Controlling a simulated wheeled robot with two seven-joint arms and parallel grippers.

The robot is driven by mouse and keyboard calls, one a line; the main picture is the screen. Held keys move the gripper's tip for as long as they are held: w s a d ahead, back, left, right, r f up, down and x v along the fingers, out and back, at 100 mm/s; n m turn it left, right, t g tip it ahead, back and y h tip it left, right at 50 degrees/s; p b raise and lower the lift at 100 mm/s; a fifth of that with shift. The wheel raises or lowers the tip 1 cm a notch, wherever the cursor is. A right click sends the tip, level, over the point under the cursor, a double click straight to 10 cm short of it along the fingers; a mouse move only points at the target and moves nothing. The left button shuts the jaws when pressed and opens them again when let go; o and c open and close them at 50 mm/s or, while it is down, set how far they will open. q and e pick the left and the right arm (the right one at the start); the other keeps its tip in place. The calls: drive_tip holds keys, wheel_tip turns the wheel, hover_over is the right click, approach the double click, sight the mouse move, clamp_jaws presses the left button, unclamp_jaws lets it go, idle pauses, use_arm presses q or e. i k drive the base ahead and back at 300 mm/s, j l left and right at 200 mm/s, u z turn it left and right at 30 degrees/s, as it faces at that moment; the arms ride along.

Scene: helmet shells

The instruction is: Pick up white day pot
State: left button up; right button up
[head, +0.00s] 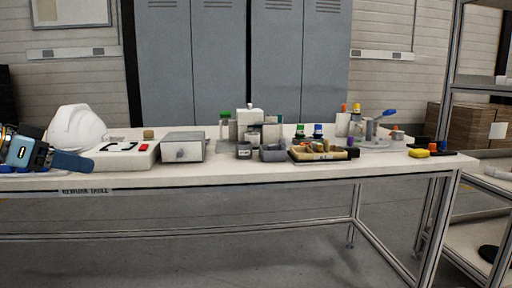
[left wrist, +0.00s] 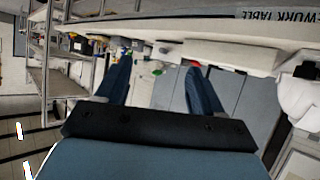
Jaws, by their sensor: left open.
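I cannot tell for sure which thing is the white day pot; several small pots and bottles stand mid-table, among them a pale block-like group with a white top (head: 249,106) and small jars with green (head: 300,130) and blue (head: 318,130) caps. My left gripper (head: 85,164) is at the table's left end, in front of the white helmet shell (head: 76,128), far from that group. In the left wrist view its two blue fingers (left wrist: 158,62) are apart with nothing between them. My right gripper is not in view.
The work table (head: 230,177) carries a white panel with a red button (head: 125,155), a grey box (head: 184,148), a tray of small parts (head: 318,152) and a yellow block (head: 418,153). Lockers (head: 220,60) stand behind, and shelving (head: 480,88) stands at the right. The front strip is mostly clear.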

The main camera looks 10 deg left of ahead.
sight(254, 138)
drive_tip(key=i+l, duration=1.1)
drive_tip(key=i, duration=0.1)
